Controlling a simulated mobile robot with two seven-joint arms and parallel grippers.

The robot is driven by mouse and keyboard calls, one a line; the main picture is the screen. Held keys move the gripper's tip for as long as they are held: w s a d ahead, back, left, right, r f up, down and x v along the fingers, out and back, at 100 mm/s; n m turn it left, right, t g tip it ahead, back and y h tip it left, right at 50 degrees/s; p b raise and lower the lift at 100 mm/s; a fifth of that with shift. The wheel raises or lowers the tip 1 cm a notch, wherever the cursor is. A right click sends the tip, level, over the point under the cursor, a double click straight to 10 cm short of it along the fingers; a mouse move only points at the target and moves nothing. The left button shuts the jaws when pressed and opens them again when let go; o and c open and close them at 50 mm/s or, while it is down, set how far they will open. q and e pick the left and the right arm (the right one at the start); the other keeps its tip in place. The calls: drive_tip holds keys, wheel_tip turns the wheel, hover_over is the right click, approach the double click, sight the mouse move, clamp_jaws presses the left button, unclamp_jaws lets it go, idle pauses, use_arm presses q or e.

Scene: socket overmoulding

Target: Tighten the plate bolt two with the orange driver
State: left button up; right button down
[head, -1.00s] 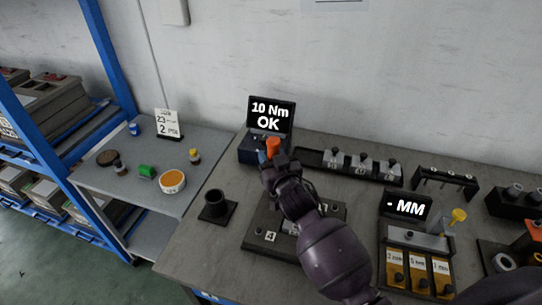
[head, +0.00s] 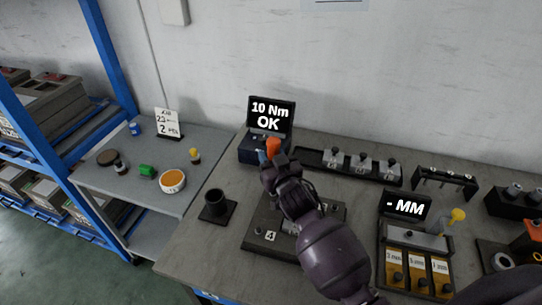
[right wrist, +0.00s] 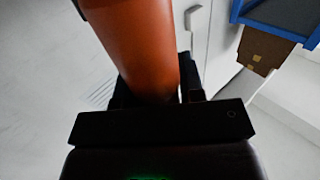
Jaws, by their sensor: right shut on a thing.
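The orange driver (head: 273,146) stands up from my right gripper (head: 270,160) in the head view. My right gripper is shut on it, close in front of the display box. In the right wrist view the driver's orange handle (right wrist: 135,45) fills the upper middle, between the dark jaws. A dark plate (head: 262,236) with a label "4" lies on the bench below my right arm. My arm hides much of the plate, and I cannot make out bolt two. The driver's tip is hidden. My left gripper is not in view.
A display (head: 270,116) reading "10 Nm OK" stands behind the driver. A black cup holder (head: 216,204) is left of the plate. A row of grey blocks (head: 336,162) sits behind it. A second display (head: 407,205) with yellow bins stands right. Bench lies bare at front left.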

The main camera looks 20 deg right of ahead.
drive_tip(key=shift+r, duration=0.1)
idle(0.7)
drive_tip(key=shift+f, duration=0.5)
idle(0.5)
drive_tip(key=shift+f+b, duration=0.35)
drive_tip(key=shift+b, duration=0.15)
drive_tip(key=shift+f, duration=0.6)
idle(0.7)
drive_tip(key=shift+s, duration=0.1)
idle(0.6)
